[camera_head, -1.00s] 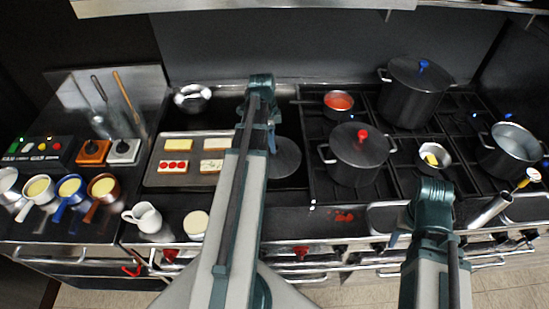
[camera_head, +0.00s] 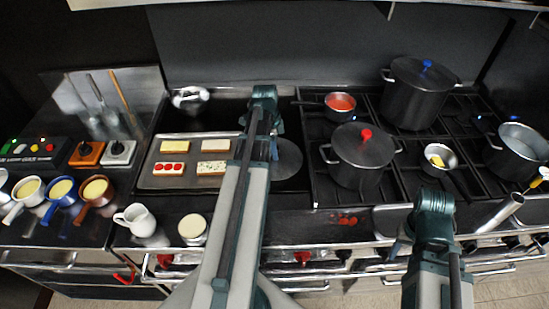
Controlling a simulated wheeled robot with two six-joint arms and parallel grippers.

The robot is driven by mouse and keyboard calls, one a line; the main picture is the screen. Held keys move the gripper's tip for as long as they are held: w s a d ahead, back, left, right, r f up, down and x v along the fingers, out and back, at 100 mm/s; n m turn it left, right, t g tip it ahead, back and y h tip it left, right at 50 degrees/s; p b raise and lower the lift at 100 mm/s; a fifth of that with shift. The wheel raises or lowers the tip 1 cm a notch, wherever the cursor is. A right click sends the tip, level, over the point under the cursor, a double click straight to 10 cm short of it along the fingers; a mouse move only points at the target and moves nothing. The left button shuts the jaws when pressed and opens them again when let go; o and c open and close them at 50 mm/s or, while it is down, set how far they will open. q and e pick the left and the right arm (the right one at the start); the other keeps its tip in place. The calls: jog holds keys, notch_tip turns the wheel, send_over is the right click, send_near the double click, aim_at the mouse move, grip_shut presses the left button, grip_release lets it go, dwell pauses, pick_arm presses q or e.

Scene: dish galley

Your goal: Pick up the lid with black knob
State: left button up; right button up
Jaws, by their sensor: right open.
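A round, flat grey disc (camera_head: 289,160), which looks like a lid, lies on the dark cooktop in the middle. My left arm covers its left part, and no black knob shows on it. My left gripper (camera_head: 273,148) is over the disc's left edge; its fingers are mostly hidden, so I cannot tell whether they are open or touch the disc. My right gripper (camera_head: 400,246) is open and empty at the stove's front edge, well to the right of the disc.
A pot with a red-knobbed lid (camera_head: 362,158) stands right of the disc. A larger pot with a blue-knobbed lid (camera_head: 418,92) is behind it. A tray of sandwiches (camera_head: 150,180) lies left of my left arm. A white pitcher (camera_head: 140,219) and cup (camera_head: 193,228) stand in front.

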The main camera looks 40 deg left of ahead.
pick_arm(q)
grip_shut()
jog(key=shift+r, duration=0.1)
